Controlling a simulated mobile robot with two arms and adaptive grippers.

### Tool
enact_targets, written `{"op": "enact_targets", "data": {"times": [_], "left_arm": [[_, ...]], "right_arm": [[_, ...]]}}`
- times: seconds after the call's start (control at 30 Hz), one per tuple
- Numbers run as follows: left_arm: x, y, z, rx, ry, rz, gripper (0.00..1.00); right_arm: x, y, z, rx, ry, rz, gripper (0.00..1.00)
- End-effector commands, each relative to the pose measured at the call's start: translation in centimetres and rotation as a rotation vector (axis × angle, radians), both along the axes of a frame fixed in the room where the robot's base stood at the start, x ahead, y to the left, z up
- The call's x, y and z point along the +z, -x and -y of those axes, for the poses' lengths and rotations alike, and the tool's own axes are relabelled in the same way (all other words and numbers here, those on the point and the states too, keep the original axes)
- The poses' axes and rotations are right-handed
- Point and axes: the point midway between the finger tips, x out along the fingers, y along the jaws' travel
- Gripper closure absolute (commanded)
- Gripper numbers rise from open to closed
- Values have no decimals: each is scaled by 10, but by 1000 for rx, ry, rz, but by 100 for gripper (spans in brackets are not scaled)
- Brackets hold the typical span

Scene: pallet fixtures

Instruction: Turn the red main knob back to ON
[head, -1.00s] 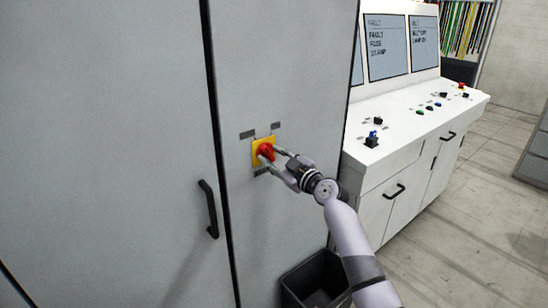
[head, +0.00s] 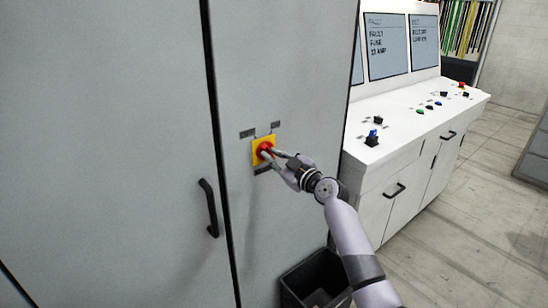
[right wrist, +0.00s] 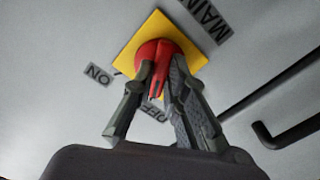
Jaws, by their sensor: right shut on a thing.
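The red main knob (head: 264,147) sits on a yellow square plate (head: 256,158) on the grey cabinet door. In the right wrist view the knob (right wrist: 151,50) shows on its yellow plate (right wrist: 150,26). My right gripper (head: 268,153) is shut on the knob's raised handle, with one finger on each side; the fingers also show in the right wrist view (right wrist: 157,84). An ON label (right wrist: 98,74) lies left of the plate there. An OFF label (right wrist: 153,112) lies below the knob, partly hidden by the fingers. My left gripper is not in view.
A black door handle (head: 209,208) is left of and below the knob. A dark bin (head: 313,279) stands on the floor below my right arm. A white control desk (head: 420,120) with screens and buttons stands at the right, clear of the arm.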

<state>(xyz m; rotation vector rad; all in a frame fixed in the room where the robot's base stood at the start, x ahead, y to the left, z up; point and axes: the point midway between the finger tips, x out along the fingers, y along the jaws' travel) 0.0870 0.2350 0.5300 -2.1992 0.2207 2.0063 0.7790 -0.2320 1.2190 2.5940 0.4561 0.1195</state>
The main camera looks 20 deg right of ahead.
Motion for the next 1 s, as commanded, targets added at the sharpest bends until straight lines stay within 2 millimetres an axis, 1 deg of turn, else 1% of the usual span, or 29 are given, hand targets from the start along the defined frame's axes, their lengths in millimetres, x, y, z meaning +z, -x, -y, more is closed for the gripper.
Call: {"op": "enact_targets", "data": {"times": [0.17, 0.37, 0.63, 1.0], "left_arm": [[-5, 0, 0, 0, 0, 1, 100], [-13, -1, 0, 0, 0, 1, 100], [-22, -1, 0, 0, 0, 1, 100], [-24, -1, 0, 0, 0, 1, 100]], "right_arm": [[-2, 0, 0, 1, -47, -19, 100], [-3, 0, 0, 0, -169, -63, 100], [-2, 0, 0, 0, -403, -148, 100], [-1, 0, 0, 0, -718, -263, 100]]}}
